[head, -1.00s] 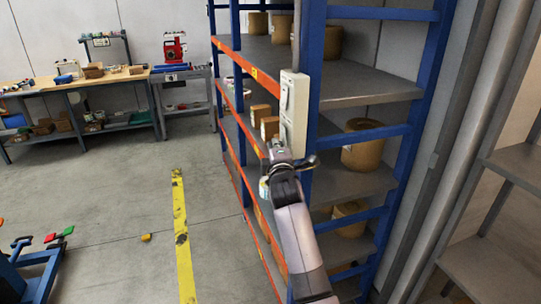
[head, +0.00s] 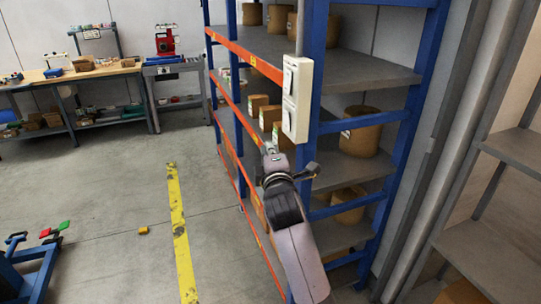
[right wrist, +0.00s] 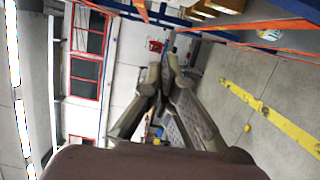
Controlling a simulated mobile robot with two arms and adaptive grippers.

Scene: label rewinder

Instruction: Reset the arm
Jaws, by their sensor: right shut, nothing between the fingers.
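My right arm comes up from the bottom of the head view, and its gripper (head: 270,149) is in front of the shelving rack, just below and left of a white switch box (head: 297,98) on the rack's blue post. The gripper is shut and empty. In the right wrist view, the two fingers (right wrist: 168,68) come together at their tips with nothing between them. From the head view I cannot tell whether the gripper touches the rack. My left gripper is in neither view now.
The blue and orange rack holds brown round containers (head: 366,131) and small boxes. A yellow floor stripe (head: 179,230) runs left of it over open floor. A workbench (head: 70,77) and a red machine (head: 165,40) stand at the back. A blue frame (head: 28,262) is at lower left.

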